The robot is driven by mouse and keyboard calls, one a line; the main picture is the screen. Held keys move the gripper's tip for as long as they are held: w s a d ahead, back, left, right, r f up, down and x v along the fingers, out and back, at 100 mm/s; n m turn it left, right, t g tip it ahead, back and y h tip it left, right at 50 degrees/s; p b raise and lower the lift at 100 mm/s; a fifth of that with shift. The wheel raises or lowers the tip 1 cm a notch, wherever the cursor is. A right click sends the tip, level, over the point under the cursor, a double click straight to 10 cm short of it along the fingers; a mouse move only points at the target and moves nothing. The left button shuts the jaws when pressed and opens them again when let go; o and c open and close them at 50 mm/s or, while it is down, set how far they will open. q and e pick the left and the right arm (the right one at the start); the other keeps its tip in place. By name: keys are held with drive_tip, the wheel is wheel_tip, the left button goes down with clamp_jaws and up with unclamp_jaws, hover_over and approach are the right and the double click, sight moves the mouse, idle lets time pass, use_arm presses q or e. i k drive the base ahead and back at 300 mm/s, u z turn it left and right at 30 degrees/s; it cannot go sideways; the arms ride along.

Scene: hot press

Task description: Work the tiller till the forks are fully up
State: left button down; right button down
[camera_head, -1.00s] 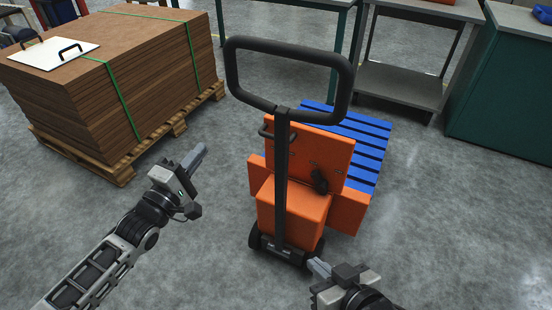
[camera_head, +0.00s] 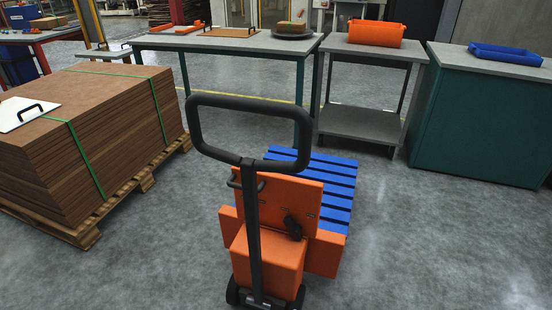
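An orange pallet truck (camera_head: 268,262) stands in the middle of the floor with its body facing me. Its black tiller (camera_head: 252,225) stands upright, topped by a black loop handle (camera_head: 273,104). A blue slatted pallet (camera_head: 338,187) lies directly behind the truck's body. The forks are hidden by the truck body and the pallet, so their height cannot be told. Neither of my grippers shows in the head view now, and nothing is seen touching the handle.
A strapped stack of brown boards (camera_head: 90,120) sits on a wooden pallet (camera_head: 150,182) at left. A long table (camera_head: 225,42), a grey shelf stand (camera_head: 362,122) with an orange bin (camera_head: 376,33), and a green cabinet (camera_head: 480,125) with a blue tray (camera_head: 505,54) line the back. Floor at right is clear.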

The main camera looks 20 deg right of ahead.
sight(250, 167)
drive_tip(key=k, duration=0.7)
drive_tip(key=z, duration=0.6)
drive_tip(key=i, duration=1.5)
drive_tip(key=u, duration=0.55)
